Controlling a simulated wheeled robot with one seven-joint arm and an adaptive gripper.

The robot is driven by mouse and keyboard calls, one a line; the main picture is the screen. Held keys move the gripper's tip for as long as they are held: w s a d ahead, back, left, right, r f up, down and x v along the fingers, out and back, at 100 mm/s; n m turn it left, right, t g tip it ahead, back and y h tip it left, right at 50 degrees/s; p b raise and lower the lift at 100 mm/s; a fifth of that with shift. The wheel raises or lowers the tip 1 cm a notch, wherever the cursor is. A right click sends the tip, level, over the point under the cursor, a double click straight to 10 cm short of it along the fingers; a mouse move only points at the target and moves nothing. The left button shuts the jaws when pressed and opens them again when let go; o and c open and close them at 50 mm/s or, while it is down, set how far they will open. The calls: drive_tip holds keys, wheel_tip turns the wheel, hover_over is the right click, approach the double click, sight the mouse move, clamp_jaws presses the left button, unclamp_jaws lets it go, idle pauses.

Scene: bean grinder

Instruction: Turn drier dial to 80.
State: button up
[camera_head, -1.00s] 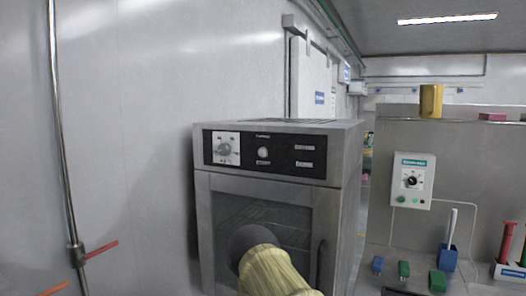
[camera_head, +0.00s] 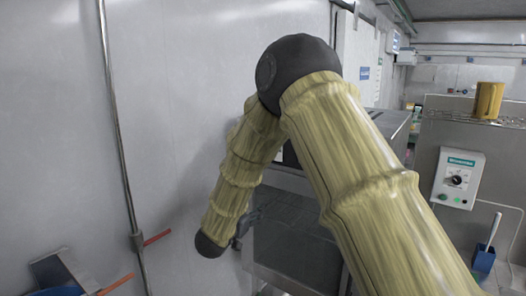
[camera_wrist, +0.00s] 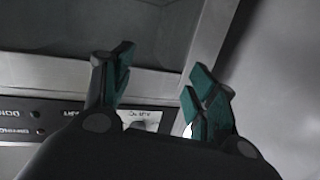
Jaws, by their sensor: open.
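In the wrist view the drier's black panel (camera_wrist: 52,115) shows upside down at the lower left, with part of the white dial plate (camera_wrist: 143,118) between the fingers. The dial's knob and pointer cannot be made out there. My gripper (camera_wrist: 160,78) is open, its two teal-padded fingers spread apart in front of the panel with nothing between them.
A control box with a black knob (camera_head: 456,180) hangs on the metal unit at right, with a yellow container (camera_head: 488,100) on top. A metal pipe with a red lever (camera_head: 157,237) runs up the left wall. A blue holder (camera_head: 484,258) stands at lower right.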

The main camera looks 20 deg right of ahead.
wheel_tip(320, 180, up, 18)
drive_tip(key=a+m+g+h+p, duration=0.2)
drive_tip(key=m+h, duration=0.2)
drive_tip(key=p+x, duration=0.5)
drive_tip(key=x, duration=0.6)
drive_tip(key=shift+w+p, duration=0.3)
drive_tip(key=shift+w, duration=0.05)
drive_tip(key=shift+f, duration=0.1)
drive_tip(key=c, duration=1)
